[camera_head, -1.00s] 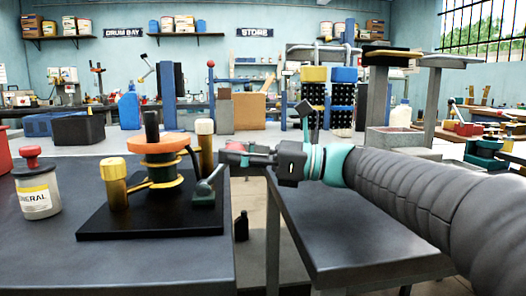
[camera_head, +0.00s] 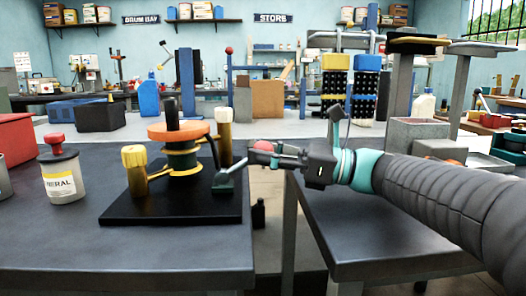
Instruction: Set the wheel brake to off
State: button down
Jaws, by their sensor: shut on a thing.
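The wheel stand (camera_head: 181,134) has an orange-rimmed wheel with yellow parts on a black base plate (camera_head: 170,212), on the left table. The wheel brake is a grey lever (camera_head: 236,170) rising from a small dark green block (camera_head: 223,184) at the plate's right side. It leans up and to the right, toward a red knob (camera_head: 264,147). My gripper (camera_head: 268,153) reaches in from the right and is shut on the lever's knob end. The fingers partly hide this end. Any brake markings are too small to read.
A labelled jar with a red knob (camera_head: 61,175) stands to the left. A gap separates the left table from the grey right table (camera_head: 390,225) under my arm. A dark bottle (camera_head: 258,214) shows in the gap.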

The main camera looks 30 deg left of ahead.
jog(key=c, duration=0.7)
grip_release()
jog(key=shift+s+f, duration=0.15)
notch_tip(320, 180, up, 10)
jog(key=shift+r, duration=0.1)
